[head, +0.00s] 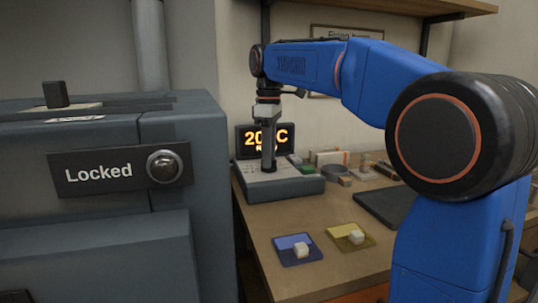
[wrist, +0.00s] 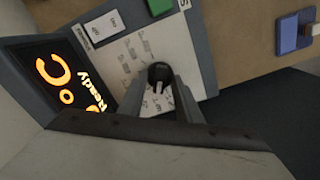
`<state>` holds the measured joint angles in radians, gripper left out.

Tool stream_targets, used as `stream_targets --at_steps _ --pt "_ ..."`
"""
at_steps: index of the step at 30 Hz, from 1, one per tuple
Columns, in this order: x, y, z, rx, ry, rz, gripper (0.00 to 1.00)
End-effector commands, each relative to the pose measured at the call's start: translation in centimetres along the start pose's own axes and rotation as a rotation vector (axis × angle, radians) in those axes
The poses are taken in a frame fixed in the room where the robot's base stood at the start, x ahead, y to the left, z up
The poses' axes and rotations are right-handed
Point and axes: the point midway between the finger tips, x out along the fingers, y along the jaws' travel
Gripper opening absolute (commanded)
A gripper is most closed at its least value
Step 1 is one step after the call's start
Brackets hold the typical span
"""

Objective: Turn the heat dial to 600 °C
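The heat dial (wrist: 160,73) is a small black knob on the pale marked panel of the controller box (head: 290,186). The box's display (head: 246,140) shows orange digits, partly hidden by my gripper; they look like 20 and °C. The display also shows in the wrist view (wrist: 66,80), turned on its side, with the word Ready. My gripper (wrist: 161,80) reaches down to the panel with one finger on each side of the dial. The fingertips are at the dial's edges; whether they press on it I cannot tell. In the head view my gripper (head: 268,168) hides the dial.
A grey kiln (head: 95,235) with a Locked plate (head: 110,172) stands at the left. Blue (head: 290,240) and yellow (head: 343,230) trays with white blocks lie on the table in front. A green button (wrist: 159,6) and a white switch (wrist: 104,30) are on the panel.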

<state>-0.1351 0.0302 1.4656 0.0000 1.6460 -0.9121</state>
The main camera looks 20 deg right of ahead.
Motion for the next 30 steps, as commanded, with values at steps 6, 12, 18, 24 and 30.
stream_targets --at_steps 6,12,18,24,30 --pt "-0.02 0.0 0.0 0.0 0.0 0.0 0.0" --pt "-0.03 0.01 0.0 0.013 0.0 0.0 0.0" --pt "-0.04 0.01 0.0 0.083 0.0 0.001 0.0" --pt "-0.05 0.01 0.0 0.225 0.0 0.001 0.0" --pt "-0.06 0.02 0.0 0.411 0.001 0.001 0.0"
